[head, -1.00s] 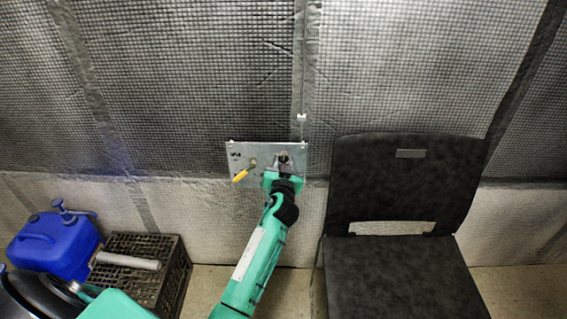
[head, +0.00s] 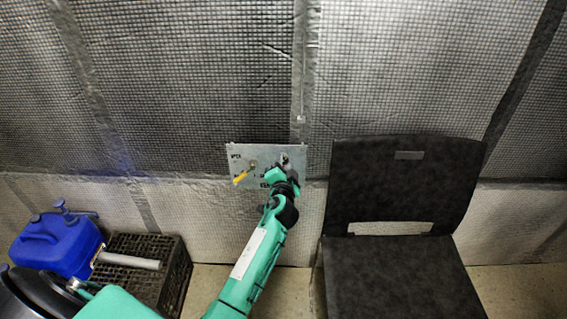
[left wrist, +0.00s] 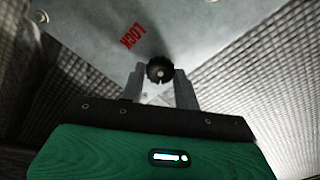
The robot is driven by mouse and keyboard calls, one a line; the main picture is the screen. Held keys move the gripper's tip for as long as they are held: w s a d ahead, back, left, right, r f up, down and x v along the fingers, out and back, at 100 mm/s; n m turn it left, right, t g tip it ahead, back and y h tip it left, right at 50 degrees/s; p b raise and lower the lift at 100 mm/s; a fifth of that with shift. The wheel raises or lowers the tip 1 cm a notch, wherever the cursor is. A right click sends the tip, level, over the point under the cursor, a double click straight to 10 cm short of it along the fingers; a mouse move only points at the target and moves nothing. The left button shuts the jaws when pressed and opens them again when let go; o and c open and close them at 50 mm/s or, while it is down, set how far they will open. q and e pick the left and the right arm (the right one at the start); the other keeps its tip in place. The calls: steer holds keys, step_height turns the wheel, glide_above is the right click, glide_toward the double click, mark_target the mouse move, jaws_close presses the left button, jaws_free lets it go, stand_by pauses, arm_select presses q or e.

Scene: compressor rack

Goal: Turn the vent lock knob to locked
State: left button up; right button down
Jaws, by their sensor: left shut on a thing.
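The vent lock knob is a small dark round knob (left wrist: 160,70) on a grey metal panel (head: 237,165) fixed to the wall. The red word LOCK is printed to its upper left in the left wrist view. My left gripper (head: 284,162) is at the right part of the panel; in the left wrist view its two fingers (left wrist: 160,84) stand on both sides of the knob, shut on it. In the head view the gripper mostly hides the knob. My right gripper is not in view.
A yellow-handled valve lever (head: 242,176) sits on the panel left of my gripper. A black chair (head: 400,190) stands to the right. A blue jerrycan (head: 60,242) and a dark crate (head: 175,275) are at lower left. The wall has quilted silver insulation.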

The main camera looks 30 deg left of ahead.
arm_select(q)
steer(key=m+p, duration=0.2)
steer(key=m, duration=0.3)
steer(key=shift+m, duration=0.3)
steer(key=shift+f+m+p, duration=0.1)
steer(key=shift+m+p, duration=0.65)
steer(key=shift+m, duration=1.25)
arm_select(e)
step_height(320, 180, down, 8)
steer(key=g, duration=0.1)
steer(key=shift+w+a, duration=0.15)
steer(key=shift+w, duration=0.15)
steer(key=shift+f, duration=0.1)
arm_select(q)
steer(key=o, duration=1)
